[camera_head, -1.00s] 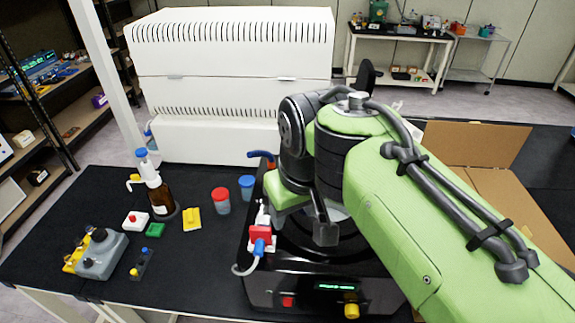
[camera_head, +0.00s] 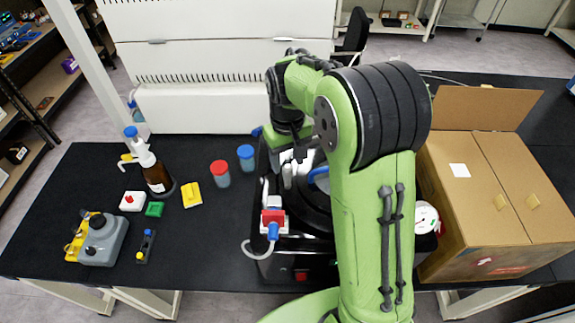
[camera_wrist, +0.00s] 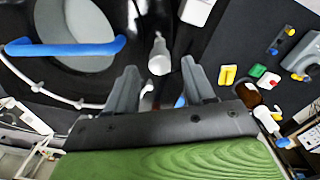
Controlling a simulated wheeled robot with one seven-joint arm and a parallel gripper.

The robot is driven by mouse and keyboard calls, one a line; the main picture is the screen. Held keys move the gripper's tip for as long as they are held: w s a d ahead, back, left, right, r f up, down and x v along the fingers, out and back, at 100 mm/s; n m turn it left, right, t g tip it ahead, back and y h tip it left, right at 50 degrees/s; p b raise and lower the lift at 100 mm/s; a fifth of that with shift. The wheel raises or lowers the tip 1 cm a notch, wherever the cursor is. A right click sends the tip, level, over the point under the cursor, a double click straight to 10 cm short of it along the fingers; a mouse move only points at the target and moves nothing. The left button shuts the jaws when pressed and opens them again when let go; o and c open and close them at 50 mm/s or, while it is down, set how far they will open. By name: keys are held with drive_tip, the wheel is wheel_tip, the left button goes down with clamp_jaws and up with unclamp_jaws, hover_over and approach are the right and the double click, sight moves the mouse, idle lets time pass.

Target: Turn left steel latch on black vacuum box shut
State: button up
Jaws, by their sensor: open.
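The black vacuum box (camera_head: 287,268) stands on the bench, much of it hidden behind my arm. It also shows in the wrist view, with its round lid and window (camera_wrist: 75,25) at upper left. A blue bar handle (camera_wrist: 65,47) lies across the lid. A pale steel post, seemingly the left latch (camera_wrist: 159,56), stands just beyond and between my fingertips in the wrist view. My gripper (camera_wrist: 161,72) is open, pointing toward it, with no clear contact. In the head view my gripper (camera_head: 292,165) is over the box's left side, partly hidden.
A red-and-white valve with blue end (camera_head: 273,220) and hose sits at the box's left front. Red-capped (camera_head: 220,173) and blue-capped (camera_head: 246,157) jars stand to the left. A cardboard box (camera_head: 500,200) stands right. A white machine (camera_head: 205,108) is behind.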

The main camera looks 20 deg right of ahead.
sight(287, 173)
wheel_tip(287, 173, down, 2)
drive_tip(key=shift+s+f, duration=0.15)
drive_tip(key=shift+f, duration=0.3)
clamp_jaws()
